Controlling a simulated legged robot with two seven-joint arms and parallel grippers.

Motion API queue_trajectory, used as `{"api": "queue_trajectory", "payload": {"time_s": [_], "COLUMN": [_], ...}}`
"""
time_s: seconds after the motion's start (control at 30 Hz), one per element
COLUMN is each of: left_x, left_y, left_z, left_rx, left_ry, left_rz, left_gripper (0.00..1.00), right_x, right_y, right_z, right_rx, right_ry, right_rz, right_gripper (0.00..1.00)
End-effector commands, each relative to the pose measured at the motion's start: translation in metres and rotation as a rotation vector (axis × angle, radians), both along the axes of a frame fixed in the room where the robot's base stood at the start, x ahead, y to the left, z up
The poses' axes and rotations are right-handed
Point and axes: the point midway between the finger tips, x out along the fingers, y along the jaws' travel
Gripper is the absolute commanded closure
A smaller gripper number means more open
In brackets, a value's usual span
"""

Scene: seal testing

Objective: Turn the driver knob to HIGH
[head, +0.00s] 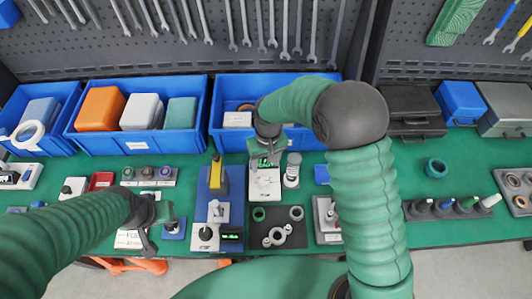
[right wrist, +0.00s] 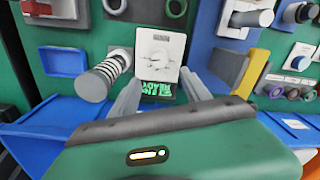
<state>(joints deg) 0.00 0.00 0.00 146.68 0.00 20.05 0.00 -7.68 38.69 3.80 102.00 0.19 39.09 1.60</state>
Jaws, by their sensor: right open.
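The driver is a white box (head: 265,184) with a green-lit display, near the middle of the bench. It also shows upside down in the right wrist view (right wrist: 175,72), with a pale round knob (right wrist: 158,56) on its face. The display's lettering is too unclear to read, and so is the knob's setting. My right gripper (head: 267,150) is at the driver's display end; in the right wrist view its open fingers (right wrist: 163,92) point towards the box, one on each side of the display, with nothing between them. My left gripper (head: 154,223) hangs over the bench at the left; its jaws are unclear.
A spring-like cylinder (head: 292,170) stands close beside the driver. A blue fixture with a yellow lever (head: 218,178) is on its other side. A dark tray with rings (head: 277,228) lies in front. Blue bins (head: 140,143) line the back. Bare green mat shows at the right (head: 460,165).

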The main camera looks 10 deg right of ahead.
Motion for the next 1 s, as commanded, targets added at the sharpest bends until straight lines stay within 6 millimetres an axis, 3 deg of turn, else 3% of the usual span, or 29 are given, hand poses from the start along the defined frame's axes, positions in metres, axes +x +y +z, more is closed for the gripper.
{"api": "queue_trajectory", "payload": {"time_s": [0.1, 0.3, 1.0], "left_x": [0.0, 0.0, 0.0], "left_y": [0.0, 0.0, 0.0], "left_z": [-0.004, -0.006, -0.006], "left_rx": [0.0, 0.0, 0.0], "left_ry": [0.0, 0.0, 0.0], "left_rz": [0.0, 0.0, 0.0], "left_gripper": [0.64, 0.64, 0.64], "right_x": [0.002, 0.002, 0.002], "right_y": [-0.001, -0.003, -0.003], "right_z": [0.032, 0.061, 0.065], "right_rx": [0.001, 0.0, 0.0], "right_ry": [-0.007, -0.002, 0.0], "right_rz": [-0.001, -0.001, -0.001], "right_gripper": [0.45, 0.45, 0.45]}}
